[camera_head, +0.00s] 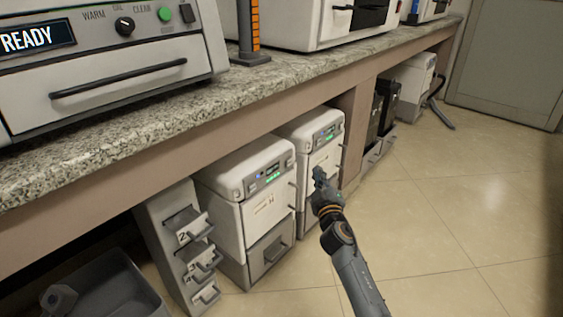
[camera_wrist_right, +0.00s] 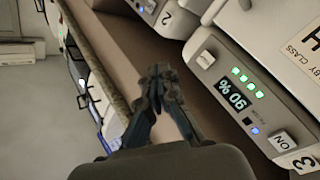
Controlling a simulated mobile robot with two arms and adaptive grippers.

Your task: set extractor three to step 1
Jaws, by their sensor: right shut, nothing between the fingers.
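Extractor three's sloped control panel (camera_wrist_right: 240,95) shows at the right of the right wrist view, with a "3" label at its lower end. Its dark display (camera_wrist_right: 231,94) reads 90 %, tilted in the picture. Several green lights (camera_wrist_right: 247,82) glow beside it. A white ON button (camera_wrist_right: 282,140) sits near a small blue light (camera_wrist_right: 255,131). My right gripper (camera_wrist_right: 157,75) is shut and empty, apart from this panel. In the head view the right gripper (camera_head: 319,174) is in front of the right-hand white unit (camera_head: 316,134). My left gripper is not in view.
Another white unit (camera_head: 245,166) stands left of it, beside a drawer stack (camera_head: 165,240) and a grey bin (camera_head: 110,275). The speckled counter (camera_head: 290,82) runs above, carrying machines. A unit labelled 2 (camera_wrist_right: 146,8) is at the wrist view's top. Floor to the right is free.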

